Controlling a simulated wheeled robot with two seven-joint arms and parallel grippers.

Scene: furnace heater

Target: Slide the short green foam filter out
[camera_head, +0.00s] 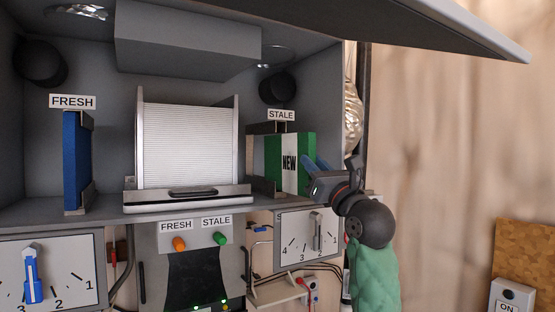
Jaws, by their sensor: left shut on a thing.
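The short green foam filter (272,157) stands upright on the right of the cabinet, under the STALE sign (281,115). It has a white band reading NEW. It sits at a dark slot frame (253,155), with its near part sticking out in front of the frame. My left gripper (311,166) comes in from the lower right and is shut on the near right edge of the green filter. Its fingertips are partly hidden against the filter. My right gripper is not in view.
A blue filter (76,160) stands in a holder under the FRESH sign (73,102). A white pleated block (187,140) fills the middle. The raised cabinet lid (440,25) overhangs the upper right. Dial panels (307,235) and a control box (195,240) hang below.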

